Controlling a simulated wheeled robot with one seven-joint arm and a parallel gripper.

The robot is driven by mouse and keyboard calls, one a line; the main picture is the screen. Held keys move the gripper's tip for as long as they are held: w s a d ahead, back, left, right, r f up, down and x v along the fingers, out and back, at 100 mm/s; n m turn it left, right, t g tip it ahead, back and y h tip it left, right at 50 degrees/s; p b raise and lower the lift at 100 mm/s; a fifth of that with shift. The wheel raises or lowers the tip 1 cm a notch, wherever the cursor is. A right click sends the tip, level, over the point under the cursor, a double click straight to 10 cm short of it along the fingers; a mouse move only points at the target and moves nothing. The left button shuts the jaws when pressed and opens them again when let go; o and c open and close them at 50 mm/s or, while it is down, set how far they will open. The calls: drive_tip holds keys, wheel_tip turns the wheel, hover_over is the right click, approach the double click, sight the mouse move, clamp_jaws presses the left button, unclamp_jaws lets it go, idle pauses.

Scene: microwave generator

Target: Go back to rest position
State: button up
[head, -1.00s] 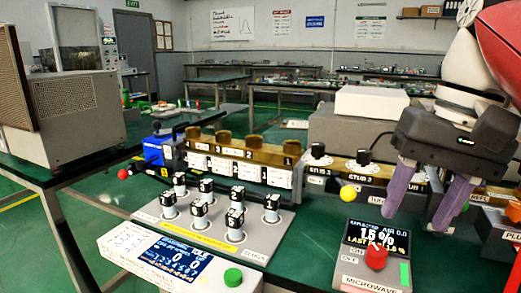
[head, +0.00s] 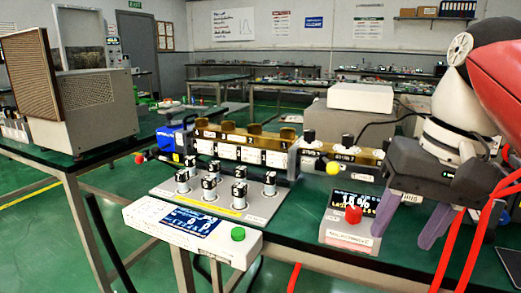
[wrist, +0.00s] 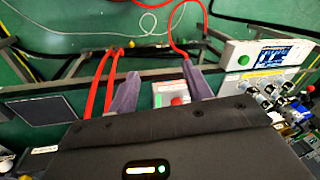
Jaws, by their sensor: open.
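My gripper (head: 408,222) is at the right in the head view, with its two purple fingers apart and nothing between them. It hangs in front of the green bench top, right of the microwave box (head: 345,235) with its red knob and small display. In the wrist view my gripper (wrist: 158,92) also shows open and empty. The red knob (wrist: 177,100) appears beyond and between the fingers there, apart from them.
A bench (head: 290,228) carries a grey plate of several cubes on posts (head: 222,200), a white control box with a green button (head: 190,230), and a waveguide row (head: 245,148). Red cables (head: 462,235) hang at the right. Green floor shows at the lower left.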

drive_tip(key=s+a+f+n+t+h, duration=0.1)
drive_tip(key=a+f+n+t+h, duration=0.1)
drive_tip(key=f, duration=2)
drive_tip(key=shift+s+a+f+t, duration=0.15)
drive_tip(key=shift+a+t, duration=0.5)
drive_tip(key=shift+t, duration=0.45)
drive_tip(key=shift+o, duration=0.2)
